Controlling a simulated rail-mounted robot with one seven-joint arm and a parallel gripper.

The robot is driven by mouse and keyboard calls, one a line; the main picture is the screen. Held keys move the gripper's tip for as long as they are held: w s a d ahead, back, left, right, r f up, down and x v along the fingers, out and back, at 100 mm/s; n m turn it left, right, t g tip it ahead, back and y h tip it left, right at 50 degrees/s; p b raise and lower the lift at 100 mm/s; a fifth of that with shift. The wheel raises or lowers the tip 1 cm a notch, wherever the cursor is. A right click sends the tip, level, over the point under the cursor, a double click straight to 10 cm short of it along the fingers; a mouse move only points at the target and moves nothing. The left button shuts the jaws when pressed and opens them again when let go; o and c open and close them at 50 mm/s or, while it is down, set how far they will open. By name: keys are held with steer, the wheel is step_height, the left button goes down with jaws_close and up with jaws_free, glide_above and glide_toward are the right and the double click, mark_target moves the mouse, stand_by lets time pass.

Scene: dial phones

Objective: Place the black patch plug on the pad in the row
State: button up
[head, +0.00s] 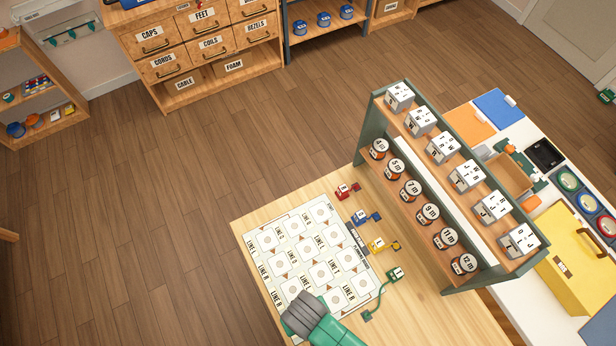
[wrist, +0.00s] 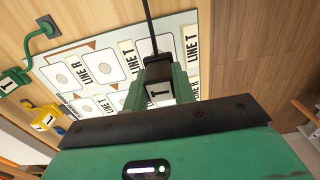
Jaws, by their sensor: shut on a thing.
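The black patch plug (wrist: 159,93), marked T, is held between the green fingers of my gripper (wrist: 158,78) in the wrist view, with a dark cord running up from it. The white sheet (wrist: 103,48) of square pads lies behind the plug; the cards LINE R and LINE T show beside it. In the head view the sheet (head: 262,232) lies on the wooden table, with several pads in rows, and my arm covers its near corner. The plug is hidden there. I cannot tell whether the plug touches a pad.
A red plug (head: 347,190), a blue plug (head: 365,217), a yellow plug (head: 384,245) and a green plug (head: 394,275) with a cord lie along the sheet's right side. A green rack (head: 450,136) of spools and boxes stands behind them. Bare table lies at the near right.

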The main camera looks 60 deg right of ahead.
step_height(320, 180, down, 3)
steer(key=shift+s+f, duration=0.1)
steer(key=shift+s, duration=0.05)
steer(key=shift+f, duration=0.1)
steer(key=o, duration=1)
step_height(320, 180, up, 12)
steer(key=shift+r+p, duration=0.15)
steer(key=shift+p, duration=0.65)
